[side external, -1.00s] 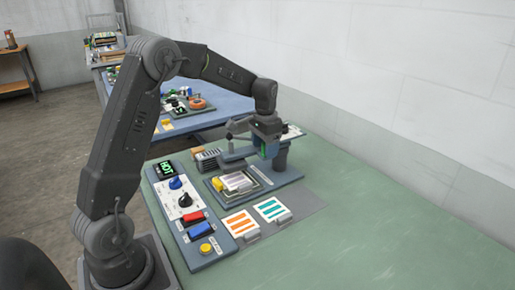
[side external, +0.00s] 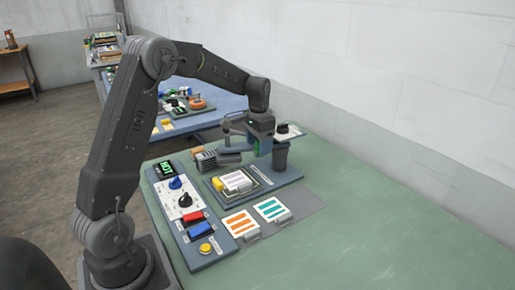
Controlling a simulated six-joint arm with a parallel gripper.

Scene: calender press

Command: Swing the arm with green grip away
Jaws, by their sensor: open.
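The swing arm (side external: 232,157) of the press reaches left from its dark post (side external: 280,157), above the back part of the press base (side external: 287,177). A little of its green grip (side external: 257,146) shows just below my gripper (side external: 259,142). My gripper points down at the grip, with its jaws open; the fingertips are mostly hidden, so I cannot tell whether they touch it. A pale striped piece (side external: 237,181) lies on the press bed in front of the arm, with a yellow part (side external: 217,184) at its left.
A control panel (side external: 208,263) with a blue knob, black knob, red and blue switches and yellow button stands at the left. Orange-striped (side external: 241,224) and teal-striped (side external: 271,209) cards lie in front. The green table (side external: 380,235) is clear at right.

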